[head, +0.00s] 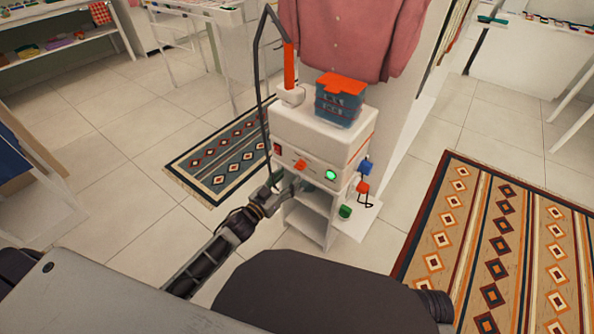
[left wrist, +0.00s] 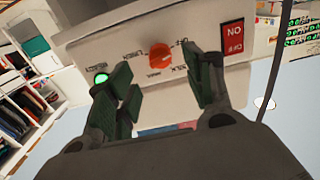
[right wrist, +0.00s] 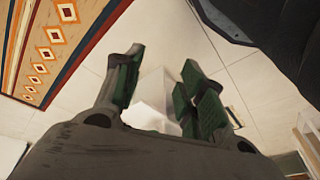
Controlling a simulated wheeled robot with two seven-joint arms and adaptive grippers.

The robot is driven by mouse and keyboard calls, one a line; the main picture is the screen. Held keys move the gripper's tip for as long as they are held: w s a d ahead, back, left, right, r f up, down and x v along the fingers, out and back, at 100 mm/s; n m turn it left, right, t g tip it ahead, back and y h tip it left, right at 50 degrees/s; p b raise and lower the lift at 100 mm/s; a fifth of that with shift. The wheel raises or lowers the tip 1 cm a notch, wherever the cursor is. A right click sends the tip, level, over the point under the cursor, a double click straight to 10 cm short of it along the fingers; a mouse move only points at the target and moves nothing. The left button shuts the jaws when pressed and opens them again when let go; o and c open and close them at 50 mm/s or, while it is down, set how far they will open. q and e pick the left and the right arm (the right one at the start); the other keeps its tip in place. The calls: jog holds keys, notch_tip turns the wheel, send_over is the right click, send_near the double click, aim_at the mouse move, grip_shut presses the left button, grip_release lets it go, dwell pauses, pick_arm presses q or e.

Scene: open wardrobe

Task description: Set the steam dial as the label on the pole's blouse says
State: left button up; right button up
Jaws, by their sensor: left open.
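The white steamer (head: 310,135) stands on a small white stand. Its front has an orange steam dial (head: 300,165), a red switch (head: 278,149) and a lit green button (head: 331,175). The dial also shows in the left wrist view (left wrist: 160,57), with small words around it that I cannot read surely. My left gripper (head: 298,188) is just below the panel; in its wrist view the spread fingers (left wrist: 166,88) lie to either side below the dial, empty. The pink blouse (head: 345,35) hangs behind; no label is readable. My right gripper (right wrist: 163,85) is open and empty over the floor.
A blue box with an orange lid (head: 341,97) and an orange-handled piece (head: 290,70) sit on the steamer's top. A dark bent hose (head: 262,70) rises at its left. Blue, red and green small items are at its right side. Patterned rugs (head: 500,250) lie on the floor.

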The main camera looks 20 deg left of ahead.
aim_at(298, 169)
pick_arm(q)
jog(key=b+x, duration=0.1)
jog(key=x, duration=0.5)
pick_arm(e)
notch_tip(298, 169, up, 2)
jog(key=shift+a+r+t, duration=0.1)
jog(key=shift+a+t, duration=0.05)
jog(key=shift+t, duration=0.15)
pick_arm(q)
jog(key=shift+w, duration=0.1)
pick_arm(e)
jog(key=shift+r, duration=0.1)
pick_arm(q)
jog(key=shift+c, duration=0.2)
jog(key=c, duration=1)
pick_arm(e)
jog(key=shift+f, duration=0.25)
